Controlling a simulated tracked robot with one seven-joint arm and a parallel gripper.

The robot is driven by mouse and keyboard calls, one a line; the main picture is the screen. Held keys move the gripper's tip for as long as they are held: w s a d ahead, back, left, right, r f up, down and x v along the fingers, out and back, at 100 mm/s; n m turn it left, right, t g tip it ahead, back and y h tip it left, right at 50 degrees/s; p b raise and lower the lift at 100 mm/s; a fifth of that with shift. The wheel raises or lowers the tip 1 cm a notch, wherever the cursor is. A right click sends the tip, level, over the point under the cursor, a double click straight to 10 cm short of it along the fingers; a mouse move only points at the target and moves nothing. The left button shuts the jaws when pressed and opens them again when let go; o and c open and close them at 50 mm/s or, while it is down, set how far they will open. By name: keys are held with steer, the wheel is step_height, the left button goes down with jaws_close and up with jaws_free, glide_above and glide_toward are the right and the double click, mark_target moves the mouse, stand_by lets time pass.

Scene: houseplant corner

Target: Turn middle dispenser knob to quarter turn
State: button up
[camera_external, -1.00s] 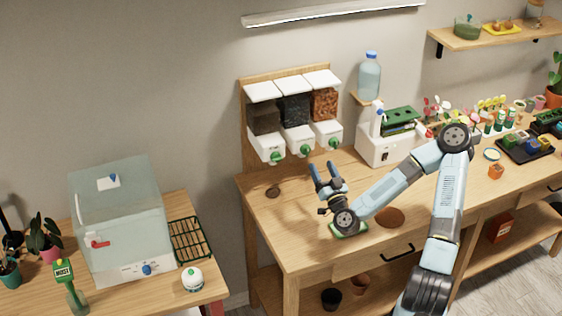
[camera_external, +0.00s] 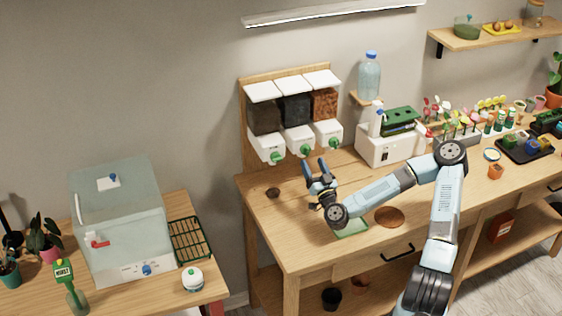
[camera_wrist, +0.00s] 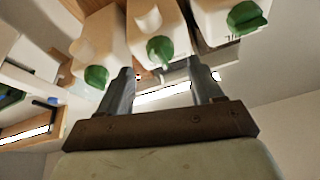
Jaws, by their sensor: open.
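The wall dispenser has three clear bins with white lower housings, each with a green knob. The middle knob (camera_external: 305,149) is on the middle housing (camera_external: 299,138), under the bin of dark material. My gripper (camera_external: 315,167) is open and empty, below and slightly in front of the middle knob, its fingers pointing up toward the dispenser. In the wrist view, the middle knob (camera_wrist: 160,49) shows beyond and between the fingertips of my gripper (camera_wrist: 163,73), apart from them. The knob's exact angle is hard to tell.
The left knob (camera_external: 276,157) and right knob (camera_external: 335,143) flank the middle one closely. A white device with a green top (camera_external: 388,142) stands right of the dispenser. A green mat (camera_external: 351,230) lies under my arm.

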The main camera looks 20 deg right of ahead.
mark_target(308, 154)
steer(key=shift+x, duration=2.2)
steer(key=shift+c, duration=0.5)
steer(key=c, duration=1)
steer(key=shift+o, duration=0.2)
